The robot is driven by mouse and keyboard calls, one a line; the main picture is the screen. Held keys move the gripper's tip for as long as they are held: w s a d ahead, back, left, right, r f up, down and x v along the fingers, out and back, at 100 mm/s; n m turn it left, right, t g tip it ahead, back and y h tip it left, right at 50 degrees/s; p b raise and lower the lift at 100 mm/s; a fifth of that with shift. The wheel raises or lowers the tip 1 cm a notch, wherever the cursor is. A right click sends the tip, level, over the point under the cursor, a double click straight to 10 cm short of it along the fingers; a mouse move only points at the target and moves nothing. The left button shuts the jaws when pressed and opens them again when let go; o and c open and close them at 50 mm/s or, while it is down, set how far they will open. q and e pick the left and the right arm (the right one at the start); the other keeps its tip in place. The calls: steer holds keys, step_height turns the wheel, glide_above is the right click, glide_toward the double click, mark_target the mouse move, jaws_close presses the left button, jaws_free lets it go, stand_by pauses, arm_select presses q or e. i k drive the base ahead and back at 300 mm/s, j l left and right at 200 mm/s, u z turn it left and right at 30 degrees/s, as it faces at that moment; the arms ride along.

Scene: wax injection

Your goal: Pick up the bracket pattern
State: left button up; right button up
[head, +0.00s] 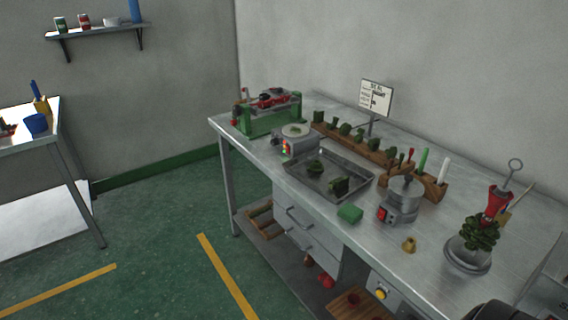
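A steel tray (298,178) on the steel workbench holds two dark green wax pieces. The right one (339,186) is angular and stands up like a bracket. The left one (314,167) is lower and rounder. Several more small green patterns stand in a row on a wooden rack (372,149) behind the tray. At this size I cannot tell for sure which piece is the bracket pattern. Neither of my grippers is in view.
On the workbench (450,225) are a green block (350,214), a pot heater (400,203), a brass piece (408,245), a green cluster (480,234) on a round base, a green-framed device (262,117) and a sign (375,97). Green floor (160,230) is clear at left.

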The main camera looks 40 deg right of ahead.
mark_target(340, 182)
steer(key=i+z, duration=0.2)
steer(key=i, duration=0.25)
steer(key=i+j+z, duration=0.2)
steer(key=i, duration=0.25)
steer(key=i+j+z, duration=0.2)
steer(key=i, duration=0.25)
steer(key=l, duration=0.1)
